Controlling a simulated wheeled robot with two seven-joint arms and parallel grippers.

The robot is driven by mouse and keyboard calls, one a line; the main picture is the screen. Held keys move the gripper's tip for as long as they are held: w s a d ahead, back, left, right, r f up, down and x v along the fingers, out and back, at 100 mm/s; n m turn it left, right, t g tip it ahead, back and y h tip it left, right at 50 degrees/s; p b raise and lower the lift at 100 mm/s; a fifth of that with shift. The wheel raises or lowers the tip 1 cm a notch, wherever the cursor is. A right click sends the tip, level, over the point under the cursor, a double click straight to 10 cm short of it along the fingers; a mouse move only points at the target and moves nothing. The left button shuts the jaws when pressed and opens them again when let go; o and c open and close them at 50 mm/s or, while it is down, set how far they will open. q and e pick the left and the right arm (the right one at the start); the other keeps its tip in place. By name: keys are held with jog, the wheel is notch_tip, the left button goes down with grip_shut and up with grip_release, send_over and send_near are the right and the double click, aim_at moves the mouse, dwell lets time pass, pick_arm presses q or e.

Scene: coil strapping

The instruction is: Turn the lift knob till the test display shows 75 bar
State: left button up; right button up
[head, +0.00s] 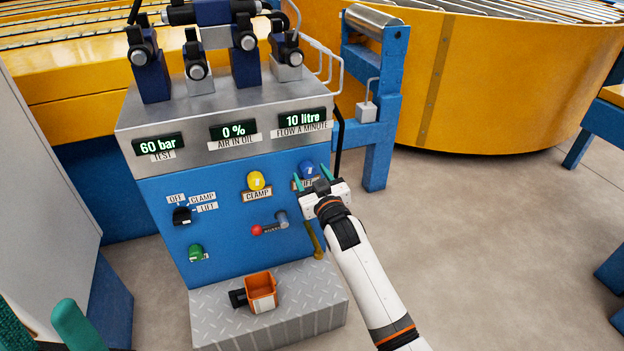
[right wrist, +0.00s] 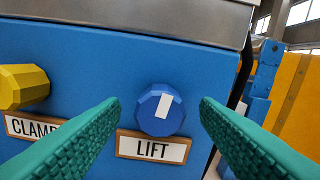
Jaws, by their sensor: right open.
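The blue lift knob (head: 307,167) is on the blue front panel above its LIFT label. In the right wrist view the lift knob (right wrist: 159,110) has a white mark from its middle towards the upper right. My right gripper (head: 312,177) is open, its green fingers on either side of the knob with gaps to both. The test display (head: 158,144) reads 60 bar. Two green fingers of my left gripper (head: 42,325) show apart at the lower left corner, away from the panel.
The yellow clamp knob (head: 256,181) sits left of the lift knob. Below are a selector (head: 182,215), a red-ended lever (head: 270,227) and a green knob (head: 197,252). An orange box-like thing (head: 261,291) rests on the tread-plate step (head: 325,312). Other displays read 0 % and 10 litre.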

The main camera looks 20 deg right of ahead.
jog(key=shift+c, duration=0.4)
jog(key=c, duration=0.9)
